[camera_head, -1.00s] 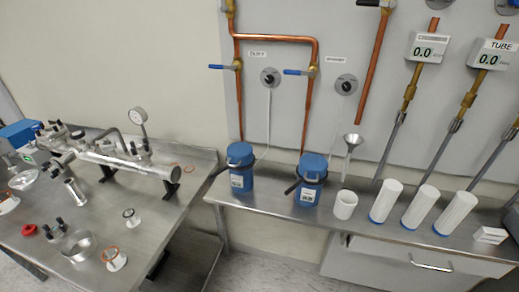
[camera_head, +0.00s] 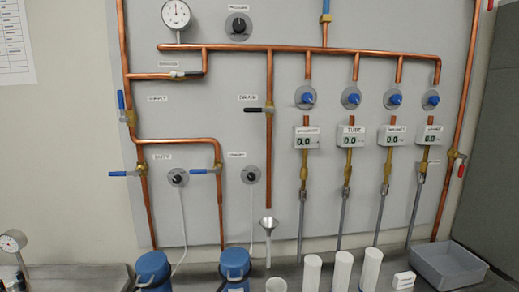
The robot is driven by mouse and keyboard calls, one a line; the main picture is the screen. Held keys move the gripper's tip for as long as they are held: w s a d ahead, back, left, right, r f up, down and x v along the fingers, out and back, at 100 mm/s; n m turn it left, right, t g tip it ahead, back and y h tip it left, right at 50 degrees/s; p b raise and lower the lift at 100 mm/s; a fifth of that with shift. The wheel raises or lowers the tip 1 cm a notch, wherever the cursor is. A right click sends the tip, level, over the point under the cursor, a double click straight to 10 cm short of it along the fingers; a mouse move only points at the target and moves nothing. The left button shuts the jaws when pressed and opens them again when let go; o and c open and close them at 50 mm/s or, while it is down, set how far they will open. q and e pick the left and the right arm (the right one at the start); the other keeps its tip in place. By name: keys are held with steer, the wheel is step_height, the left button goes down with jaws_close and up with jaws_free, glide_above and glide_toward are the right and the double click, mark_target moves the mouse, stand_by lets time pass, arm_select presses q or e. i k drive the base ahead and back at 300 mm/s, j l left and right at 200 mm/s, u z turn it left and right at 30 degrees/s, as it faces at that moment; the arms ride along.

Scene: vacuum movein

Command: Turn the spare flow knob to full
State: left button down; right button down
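Several blue flow knobs sit in a row on the grey wall panel (camera_head: 350,200), each above a white readout showing 0.0. From left to right they are the first blue knob (camera_head: 306,98), the second knob (camera_head: 351,98), the third knob (camera_head: 393,98) and the fourth knob (camera_head: 431,100). The second readout (camera_head: 354,137) is labelled TUBE. The other labels, including the rightmost readout's (camera_head: 427,136), are too small to read surely, so I cannot tell for certain which knob is the spare. Neither of my grippers is in view.
Copper pipes (camera_head: 300,49) cross the panel. A blue-handled valve (camera_head: 124,173) and a black-handled valve (camera_head: 258,110) stick out. Below, a bench holds blue canisters (camera_head: 153,268), white cylinders (camera_head: 341,268) and a grey bin (camera_head: 448,262). A round gauge (camera_head: 176,13) is at upper left.

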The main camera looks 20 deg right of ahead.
mark_target(433, 99)
steer(key=z, duration=1.9)
